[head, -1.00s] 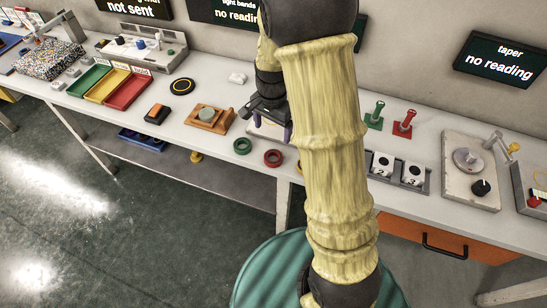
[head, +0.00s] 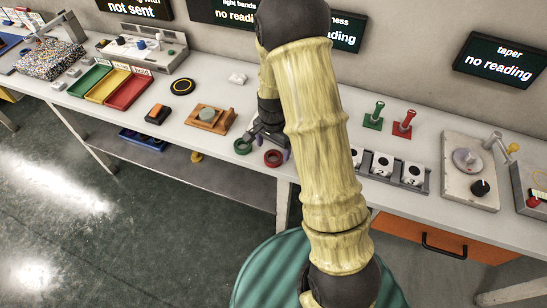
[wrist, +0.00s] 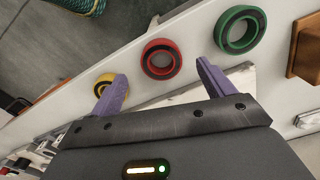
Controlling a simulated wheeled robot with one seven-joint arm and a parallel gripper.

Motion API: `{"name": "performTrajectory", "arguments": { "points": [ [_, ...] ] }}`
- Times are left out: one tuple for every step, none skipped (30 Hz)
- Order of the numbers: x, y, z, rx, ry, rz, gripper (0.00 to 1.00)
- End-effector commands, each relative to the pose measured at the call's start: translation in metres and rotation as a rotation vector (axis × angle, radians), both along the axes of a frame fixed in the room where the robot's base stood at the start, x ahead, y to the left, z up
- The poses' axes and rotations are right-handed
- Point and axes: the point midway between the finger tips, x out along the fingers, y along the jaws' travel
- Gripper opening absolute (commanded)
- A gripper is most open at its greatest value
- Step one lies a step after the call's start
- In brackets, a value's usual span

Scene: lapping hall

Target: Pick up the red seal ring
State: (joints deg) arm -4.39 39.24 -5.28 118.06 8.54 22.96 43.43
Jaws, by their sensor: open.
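The red seal ring (head: 266,160) lies flat on the bench near its front edge. In the wrist view the red ring (wrist: 160,76) shows whole, just beyond and between my fingertips, touching neither. My gripper (head: 268,146) is over the bench just behind the ring, partly covered by my arm. In the wrist view my gripper (wrist: 161,72) has its two purple fingers spread wide with nothing between them.
A green ring (head: 236,148) lies left of the red one. A yellow ring (wrist: 103,80) lies on its other side, partly behind one finger. A wooden block fixture (head: 222,121) stands further left. Green and red stamps (head: 403,124) stand at right.

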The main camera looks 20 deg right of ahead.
Motion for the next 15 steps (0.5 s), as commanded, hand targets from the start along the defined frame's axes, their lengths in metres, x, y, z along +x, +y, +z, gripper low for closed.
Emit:
{"name": "performTrajectory", "arguments": {
  "points": [
    [0.000,-0.001,-0.006,0.000,0.005,-0.001,0.81],
    [0.001,-0.002,-0.009,0.000,0.005,-0.001,0.81],
    [0.002,-0.003,-0.014,0.000,0.005,-0.002,0.81],
    [0.003,-0.003,-0.018,0.000,0.004,-0.002,0.81],
    [0.004,-0.004,-0.022,0.001,0.006,-0.002,0.81],
    [0.004,-0.003,-0.028,0.001,0.006,-0.001,0.81],
    [0.004,-0.003,-0.032,0.000,0.004,-0.001,0.81],
    [0.004,-0.003,-0.036,0.001,0.006,-0.001,0.81],
    [0.004,-0.003,-0.040,0.000,0.004,-0.001,0.81],
    [0.004,-0.003,-0.042,0.000,0.003,-0.001,0.81],
    [0.004,-0.003,-0.043,0.000,0.003,-0.001,0.81],
    [0.004,-0.003,-0.044,0.001,0.002,0.000,0.81],
    [0.004,-0.003,-0.045,0.000,0.001,0.000,0.81],
    [0.004,-0.003,-0.045,0.000,0.001,0.000,0.81],
    [0.004,-0.003,-0.045,0.000,0.001,0.000,0.81]
  ]
}}
